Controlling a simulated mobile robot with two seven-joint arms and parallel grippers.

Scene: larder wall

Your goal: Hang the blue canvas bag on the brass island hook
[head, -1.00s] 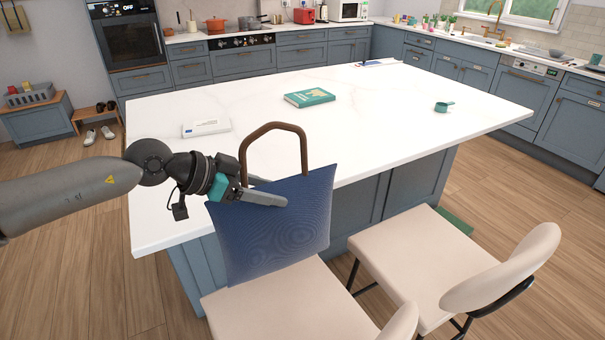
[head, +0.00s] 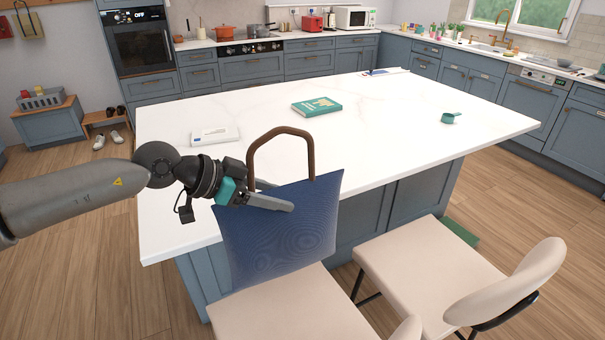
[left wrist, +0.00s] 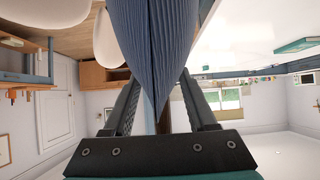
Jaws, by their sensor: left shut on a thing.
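The blue canvas bag (head: 280,232) with a brown looped handle (head: 281,134) hangs upright in front of the near side of the island, above a cream chair seat. My left gripper (head: 268,196) is shut on the upper part of the bag, beside the handle. In the left wrist view the bag (left wrist: 155,45) fills the space between the two fingers. The handle loop stands up free above the gripper. No brass island hook can be made out; the bag and chairs cover part of the island's near side. My right gripper is not in view.
The white-topped island (head: 370,130) carries a teal book (head: 316,106), a white book (head: 214,135) and a green cup (head: 450,117). Cream chairs (head: 425,268) stand close along its near side. Wooden floor (head: 100,270) is clear at the left.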

